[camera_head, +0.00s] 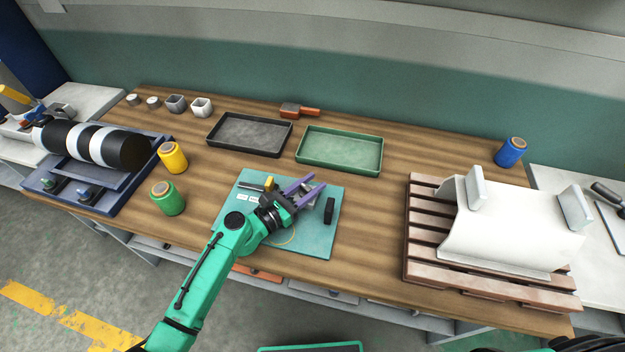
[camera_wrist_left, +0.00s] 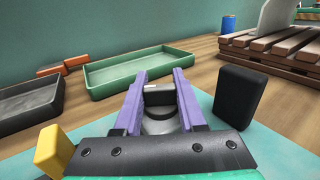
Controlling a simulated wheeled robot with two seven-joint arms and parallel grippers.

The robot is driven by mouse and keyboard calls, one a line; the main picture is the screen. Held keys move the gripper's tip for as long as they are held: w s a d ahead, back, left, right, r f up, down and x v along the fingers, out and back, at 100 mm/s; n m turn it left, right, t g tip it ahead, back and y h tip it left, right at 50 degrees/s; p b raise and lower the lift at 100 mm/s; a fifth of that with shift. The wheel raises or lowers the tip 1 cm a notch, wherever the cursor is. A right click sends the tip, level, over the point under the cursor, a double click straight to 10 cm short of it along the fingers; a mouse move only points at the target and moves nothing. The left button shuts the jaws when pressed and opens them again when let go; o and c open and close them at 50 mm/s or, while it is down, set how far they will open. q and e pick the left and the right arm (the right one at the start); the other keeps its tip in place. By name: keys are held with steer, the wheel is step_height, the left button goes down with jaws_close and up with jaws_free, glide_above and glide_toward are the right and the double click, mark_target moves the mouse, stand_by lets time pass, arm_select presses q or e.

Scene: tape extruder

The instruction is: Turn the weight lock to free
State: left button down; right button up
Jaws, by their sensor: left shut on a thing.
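A teal board (camera_head: 318,246) lies on the wooden table. My left gripper (camera_head: 305,190) is low over it, its purple fingers pointing away from me. In the left wrist view the fingers (camera_wrist_left: 157,90) are shut on a dark grey piece (camera_wrist_left: 158,96) with a paler rounded part below it. This piece seems to be the weight lock. The fingers hide much of it, and I cannot tell which way it is turned. A black upright block (camera_head: 329,211) stands to the right of the fingers, apart from them. A yellow piece (camera_head: 269,183) stands to the left. My right gripper is not in view.
A green tray (camera_head: 340,166) and a dark tray (camera_head: 285,150) lie beyond the board. Green (camera_head: 167,199) and yellow (camera_head: 172,157) spools stand to its left. A wooden pallet (camera_head: 428,252) bearing a white curved part is to the right. Bare tabletop lies between board and pallet.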

arm_select(q)
steer(key=n+t+y, duration=0.1)
steer(key=n+t+y+p, duration=0.1)
steer(key=t+y, duration=0.1)
steer(key=shift+w+a+r+n, duration=0.1)
steer(key=shift+w+a+n, duration=0.1)
steer(key=shift+n, duration=0.2)
steer(key=shift+w+a+n+t+y, duration=0.15)
steer(key=shift+n+t+y, duration=0.5)
steer(key=shift+y, duration=0.35)
steer(key=shift+w+a+n+t+y, duration=0.1)
steer(key=shift+a+n+t+y, duration=0.2)
steer(key=shift+n+y, duration=0.45)
steer(key=shift+w+a+n+t+y, duration=0.1)
steer(key=shift+n+t+y, duration=0.3)
steer(key=shift+y, duration=0.65)
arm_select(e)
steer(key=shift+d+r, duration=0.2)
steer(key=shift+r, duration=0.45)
arm_select(q)
steer(key=shift+c, duration=2.4)
jaws_free()
steer(key=shift+s, duration=0.1)
